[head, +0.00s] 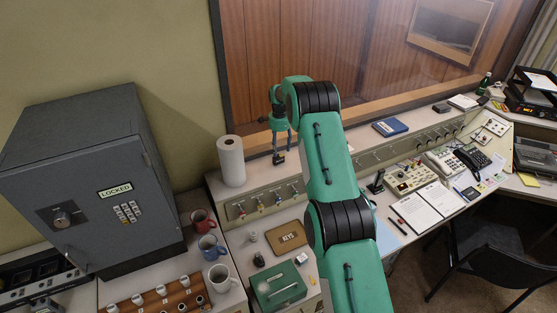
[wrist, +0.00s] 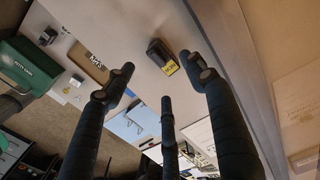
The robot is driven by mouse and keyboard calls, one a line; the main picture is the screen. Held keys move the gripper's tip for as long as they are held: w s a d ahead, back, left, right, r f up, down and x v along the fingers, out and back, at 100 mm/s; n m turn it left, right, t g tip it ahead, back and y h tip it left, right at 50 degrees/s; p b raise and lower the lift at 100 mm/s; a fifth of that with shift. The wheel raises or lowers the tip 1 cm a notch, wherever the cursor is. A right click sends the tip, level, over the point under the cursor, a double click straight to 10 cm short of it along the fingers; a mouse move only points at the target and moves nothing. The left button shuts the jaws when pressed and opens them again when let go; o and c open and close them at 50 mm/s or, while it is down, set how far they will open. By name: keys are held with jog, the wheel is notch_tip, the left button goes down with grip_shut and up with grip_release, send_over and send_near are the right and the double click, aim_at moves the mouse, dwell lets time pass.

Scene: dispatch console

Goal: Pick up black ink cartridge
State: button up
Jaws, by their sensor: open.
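The black ink cartridge (head: 279,159) is a small dark block with a yellow label, standing on the console's upper ledge in the head view. In the wrist view, the cartridge (wrist: 158,52) lies ahead of the fingertips, its yellow label facing toward them. My gripper (head: 279,136) is just above the cartridge in the head view. In the wrist view, my gripper (wrist: 160,77) has its dark fingers spread and nothing between them. I cannot tell exactly how small the gap to the cartridge is.
A paper towel roll (head: 231,161) stands left of the cartridge on the ledge. The window frame (head: 360,114) runs close behind. A blue book (head: 390,127) lies farther right. The ledge around the cartridge is clear.

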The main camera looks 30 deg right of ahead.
aim_at(279, 157)
jog(key=shift+f, duration=0.95)
jog(key=shift+f, duration=0.1)
jog(key=shift+f+p, duration=0.9)
jog(key=shift+f, duration=1.6)
jog(key=c, duration=1.2)
